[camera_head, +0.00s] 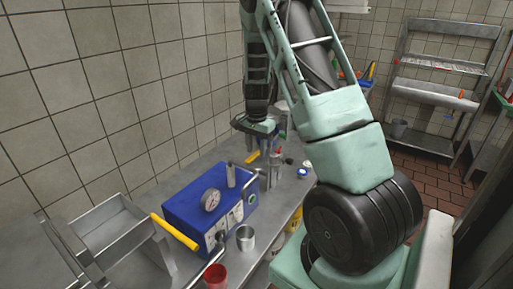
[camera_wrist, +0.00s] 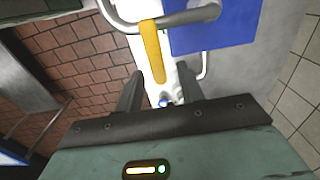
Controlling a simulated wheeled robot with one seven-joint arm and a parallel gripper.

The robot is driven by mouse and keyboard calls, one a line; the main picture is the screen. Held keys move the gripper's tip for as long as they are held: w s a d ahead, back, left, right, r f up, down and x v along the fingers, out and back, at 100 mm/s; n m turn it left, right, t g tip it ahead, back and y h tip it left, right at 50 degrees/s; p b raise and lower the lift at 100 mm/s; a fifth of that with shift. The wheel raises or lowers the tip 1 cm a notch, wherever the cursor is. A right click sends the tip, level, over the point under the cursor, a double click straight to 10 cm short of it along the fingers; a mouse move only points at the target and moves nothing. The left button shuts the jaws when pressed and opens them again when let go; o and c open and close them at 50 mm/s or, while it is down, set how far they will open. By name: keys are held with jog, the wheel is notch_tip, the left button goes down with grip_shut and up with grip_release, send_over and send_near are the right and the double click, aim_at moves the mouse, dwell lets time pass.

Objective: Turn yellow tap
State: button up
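The yellow tap handle (camera_wrist: 152,52) shows in the wrist view as a flat yellow lever beside a bent metal pipe (camera_wrist: 185,18). Its near end appears between the fingertips of my gripper (camera_wrist: 160,73). The fingers are apart, and I see no contact with the handle. The fingers partly cover the area around the pipe there.
A metal cup (camera_head: 245,238) and a red cup (camera_head: 215,276) stand in front of the machine. Small bottles and jars stand beyond my gripper. The tiled wall (camera_head: 110,90) is close behind.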

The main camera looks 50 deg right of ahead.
aim_at(256, 153)
jog(key=shift+r, duration=0.1)
notch_tip(256, 153, up, 17)
jog(key=b, duration=0.3)
jog(key=shift+r, duration=0.15)
dwell(0.6)
